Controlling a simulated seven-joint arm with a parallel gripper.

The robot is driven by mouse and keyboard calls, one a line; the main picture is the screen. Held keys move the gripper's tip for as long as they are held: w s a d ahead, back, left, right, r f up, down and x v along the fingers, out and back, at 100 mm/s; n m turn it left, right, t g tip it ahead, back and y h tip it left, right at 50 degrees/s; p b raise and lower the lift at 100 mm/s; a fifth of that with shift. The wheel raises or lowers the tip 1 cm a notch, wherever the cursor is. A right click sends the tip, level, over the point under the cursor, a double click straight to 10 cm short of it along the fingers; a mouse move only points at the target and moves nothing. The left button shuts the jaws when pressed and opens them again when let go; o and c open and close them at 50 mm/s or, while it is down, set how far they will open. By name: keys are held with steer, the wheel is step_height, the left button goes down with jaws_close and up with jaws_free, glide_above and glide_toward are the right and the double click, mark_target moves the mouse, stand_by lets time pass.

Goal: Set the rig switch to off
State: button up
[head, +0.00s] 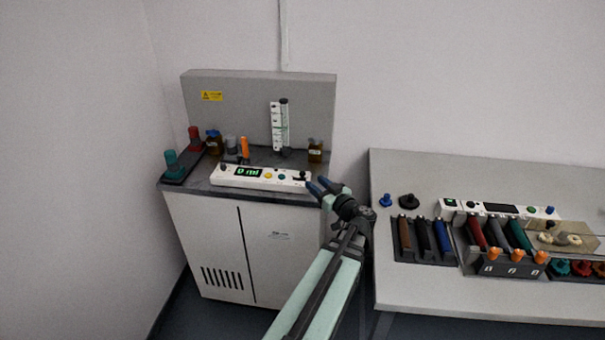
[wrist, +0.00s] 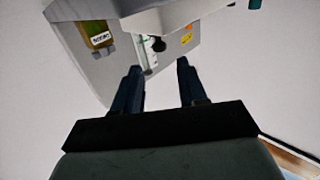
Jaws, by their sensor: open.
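The rig is a grey-topped cabinet with a white control panel (head: 262,178) along its front edge. The panel has a green "0 ml" display (head: 248,172), several small buttons, and a dark control (head: 302,175) at its right end. I cannot tell which part is the rig switch or how it is set. My gripper (head: 318,187) is open and empty, just right of the panel's right end. I cannot tell if it touches the panel. In the wrist view my two dark fingers (wrist: 157,68) stand apart, with the rig's grey back panel (wrist: 125,65) beyond them.
A brown bottle (head: 315,151) stands behind the panel's right end, and a white scale with a tube (head: 276,127) stands farther back. A bench (head: 420,175) to the right carries tool holders and another panel (head: 500,209).

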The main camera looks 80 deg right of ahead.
mark_target(304, 174)
steer(key=x, duration=0.8)
steer(key=shift+w+d, duration=0.15)
jaws_close()
stand_by(0.5)
